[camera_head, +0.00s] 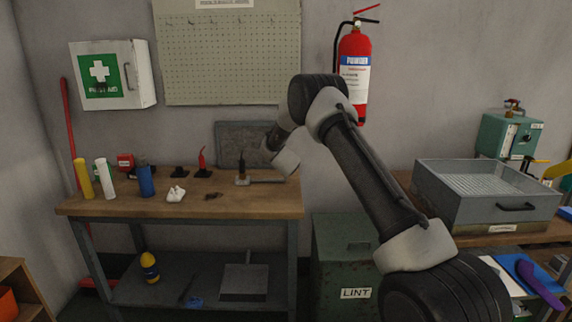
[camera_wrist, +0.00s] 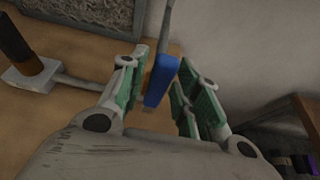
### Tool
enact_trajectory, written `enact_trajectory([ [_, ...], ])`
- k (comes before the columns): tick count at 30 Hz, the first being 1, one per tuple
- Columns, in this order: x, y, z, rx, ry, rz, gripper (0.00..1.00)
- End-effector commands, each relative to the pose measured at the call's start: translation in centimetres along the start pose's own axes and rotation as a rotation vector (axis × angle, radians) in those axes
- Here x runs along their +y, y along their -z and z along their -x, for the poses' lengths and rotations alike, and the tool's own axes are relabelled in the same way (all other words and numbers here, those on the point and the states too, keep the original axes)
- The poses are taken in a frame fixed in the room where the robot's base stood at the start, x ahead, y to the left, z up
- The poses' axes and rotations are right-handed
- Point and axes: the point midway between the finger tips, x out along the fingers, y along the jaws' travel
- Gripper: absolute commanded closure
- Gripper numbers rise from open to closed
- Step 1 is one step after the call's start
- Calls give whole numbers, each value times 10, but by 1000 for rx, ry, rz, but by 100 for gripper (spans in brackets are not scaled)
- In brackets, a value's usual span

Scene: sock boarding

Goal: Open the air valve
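A blue lever-like grip (camera_wrist: 160,80) with a grey metal shank shows in the wrist view between my gripper's fingers. It looks like the air valve's handle, but no label on it can be read. My gripper (camera_wrist: 164,68) is open, with green-padded fingers on both sides of the blue grip. A gap shows on the right side; whether the left finger touches it I cannot tell. In the head view my gripper (camera_head: 284,162) is low over the right end of the wooden bench (camera_head: 125,207). The blue grip is hidden there behind my arm.
A black-topped tool on a pale base (camera_head: 243,180), with a grey bar, stands left of my gripper. Bottles and small items stand farther left. A green LINT bin (camera_head: 345,250) is beside the bench. A fire extinguisher (camera_head: 356,65) hangs behind my arm. A grey tray (camera_head: 485,205) is at right.

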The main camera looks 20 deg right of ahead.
Motion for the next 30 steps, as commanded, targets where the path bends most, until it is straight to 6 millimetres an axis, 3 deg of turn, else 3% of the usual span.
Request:
enact_trajectory([
  [12,1,-2,8,-2,-1,2,61],
  [24,1,-2,91,-2,-2,2,61],
  [30,0,-1,116,-1,-1,1,61],
])
